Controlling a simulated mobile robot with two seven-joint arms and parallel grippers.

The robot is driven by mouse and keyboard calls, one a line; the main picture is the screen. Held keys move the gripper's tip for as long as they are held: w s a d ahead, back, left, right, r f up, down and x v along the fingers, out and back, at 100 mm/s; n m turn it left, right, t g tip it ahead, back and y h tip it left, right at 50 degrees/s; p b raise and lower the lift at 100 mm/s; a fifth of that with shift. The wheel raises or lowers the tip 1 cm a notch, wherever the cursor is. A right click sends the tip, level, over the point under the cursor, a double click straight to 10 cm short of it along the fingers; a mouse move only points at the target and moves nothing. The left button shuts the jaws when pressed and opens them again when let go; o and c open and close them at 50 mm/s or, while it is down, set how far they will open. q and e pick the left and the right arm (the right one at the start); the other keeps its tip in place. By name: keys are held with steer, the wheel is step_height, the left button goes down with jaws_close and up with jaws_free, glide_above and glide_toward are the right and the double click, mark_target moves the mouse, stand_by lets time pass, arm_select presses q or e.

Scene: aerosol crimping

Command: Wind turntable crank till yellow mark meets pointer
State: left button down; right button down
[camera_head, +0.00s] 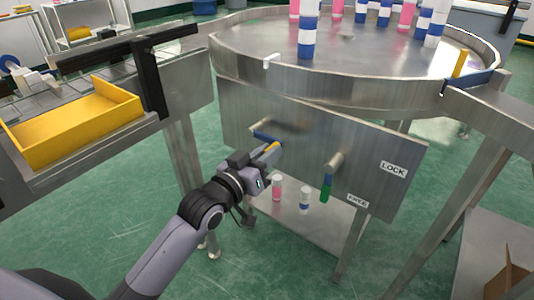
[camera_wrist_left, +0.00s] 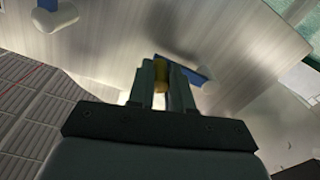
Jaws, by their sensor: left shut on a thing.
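The round steel turntable (camera_head: 350,88) carries several blue-and-white and pink cans. On the panel (camera_head: 370,140) below it, a crank has a blue arm (camera_head: 264,136) and a yellow handle (camera_head: 274,147). My left gripper (camera_head: 266,154) is shut on the yellow handle. In the left wrist view the handle (camera_wrist_left: 161,76) sits between the fingers (camera_wrist_left: 161,90), beside the blue arm (camera_wrist_left: 190,70). An upright yellow piece (camera_head: 460,63) stands at the turntable's right edge; I cannot tell if it is the mark. A small pale tab (camera_head: 271,60), possibly the pointer, sits at the front-left rim. My right gripper is out of view.
A lower shelf (camera_head: 325,225) holds a few small bottles. A yellow tray (camera_head: 75,125) lies on the left bench. An outfeed chute (camera_head: 490,105) is at the right.

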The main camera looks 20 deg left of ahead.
arm_select(q)
steer(key=shift+r+n+p, duration=0.4)
steer(key=shift+r+p, duration=0.1)
steer(key=shift+p, duration=0.2)
steer(key=w+a+r+n+p, duration=0.1)
steer(key=a+r+n+p, duration=0.2)
steer(key=n+p, duration=0.3)
steer(key=w+a+r+n+p, duration=0.1)
steer(key=a+r+n+p, duration=0.3)
steer(key=n, duration=0.8)
steer(key=shift+w+a+r+p, duration=0.3)
steer(key=shift+a+p, duration=0.3)
steer(key=shift+p, duration=0.3)
steer(key=c, duration=1)
jaws_free()
steer(key=shift+s, duration=0.1)
steer(key=shift+c, duration=0.2)
steer(key=shift+f, duration=0.1)
